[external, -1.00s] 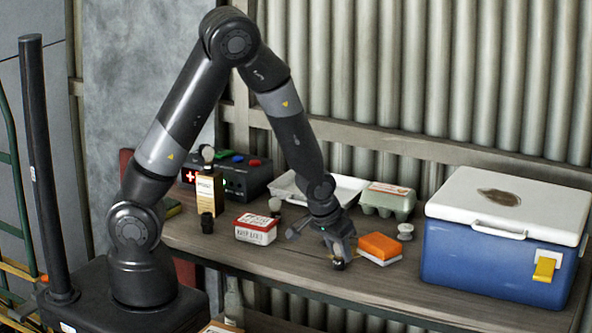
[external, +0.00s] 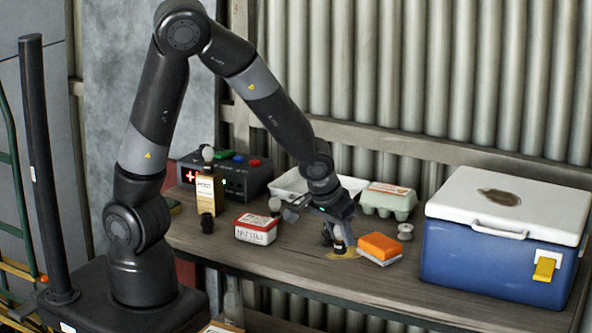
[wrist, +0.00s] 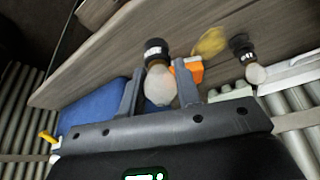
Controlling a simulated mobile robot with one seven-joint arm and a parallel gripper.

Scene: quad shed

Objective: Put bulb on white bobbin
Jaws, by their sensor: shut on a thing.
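My gripper (external: 335,243) is shut on a bulb, above the bench near the orange sponge. In the wrist view the bulb (wrist: 160,85) sits between my two fingers, its pale glass towards my palm and its dark cap pointing away. In the external view it is mostly hidden by the fingers. The white bobbin (external: 405,231) stands on the bench to the right of the orange sponge, apart from my gripper, with nothing on it. I cannot make it out in the wrist view.
An orange and white sponge (external: 380,247) lies just right of my gripper. An egg carton (external: 388,200) and white tray (external: 350,186) stand behind, a blue cooler (external: 490,262) right, a red-white tub (external: 255,230) left. Another bulb (wrist: 255,73) shows in the wrist view. A yellowish patch (external: 343,254) marks the bench.

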